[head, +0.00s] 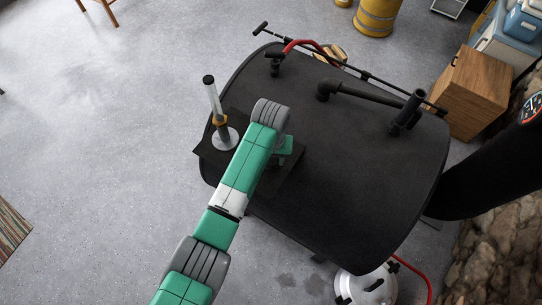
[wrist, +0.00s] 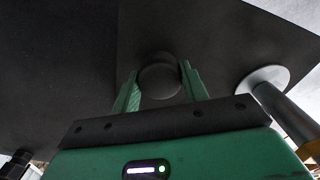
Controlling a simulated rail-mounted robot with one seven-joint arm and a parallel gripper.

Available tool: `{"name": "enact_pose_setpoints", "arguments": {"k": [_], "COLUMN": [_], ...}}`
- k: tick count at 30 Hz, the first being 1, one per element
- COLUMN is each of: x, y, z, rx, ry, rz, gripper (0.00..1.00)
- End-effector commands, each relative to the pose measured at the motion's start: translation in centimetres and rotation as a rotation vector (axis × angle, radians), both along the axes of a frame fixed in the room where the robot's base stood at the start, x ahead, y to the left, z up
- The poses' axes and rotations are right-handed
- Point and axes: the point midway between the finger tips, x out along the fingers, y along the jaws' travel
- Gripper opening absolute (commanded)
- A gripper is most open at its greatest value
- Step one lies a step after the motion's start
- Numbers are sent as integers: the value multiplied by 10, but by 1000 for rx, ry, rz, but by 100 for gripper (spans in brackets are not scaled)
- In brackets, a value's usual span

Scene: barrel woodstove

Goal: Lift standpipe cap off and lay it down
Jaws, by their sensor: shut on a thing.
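The standpipe (head: 214,103) stands upright at the left edge of the black top, with a silver tube, a brass-coloured collar and a pale round flange. Its upper end is dark. In the wrist view its flange (wrist: 265,76) is to the right of the fingers. My gripper (wrist: 160,80) has its two green fingers on either side of a dark round piece, which looks like the standpipe cap (wrist: 160,82). The fingers are shut on it, over the dark mat and apart from the standpipe. In the head view my arm hides the cap; whether it touches the mat is unclear.
The dark square mat (head: 212,155) lies under the standpipe on the black stove top (head: 350,180). Black pipes (head: 365,92) and a red handle (head: 300,43) are at the far side. A wooden cabinet (head: 470,95) stands at right. The middle of the top is clear.

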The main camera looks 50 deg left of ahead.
Motion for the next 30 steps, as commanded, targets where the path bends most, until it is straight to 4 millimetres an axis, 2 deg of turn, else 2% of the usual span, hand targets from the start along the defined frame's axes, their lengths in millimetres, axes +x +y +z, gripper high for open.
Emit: {"name": "enact_pose_setpoints", "arguments": {"k": [23, 29, 30], "x": [0, 0, 0], "y": [0, 0, 0], "z": [-16, -16, -16], "rx": [0, 0, 0], "ry": [0, 0, 0], "rz": [0, 0, 0], "gripper": [0, 0, 49]}}
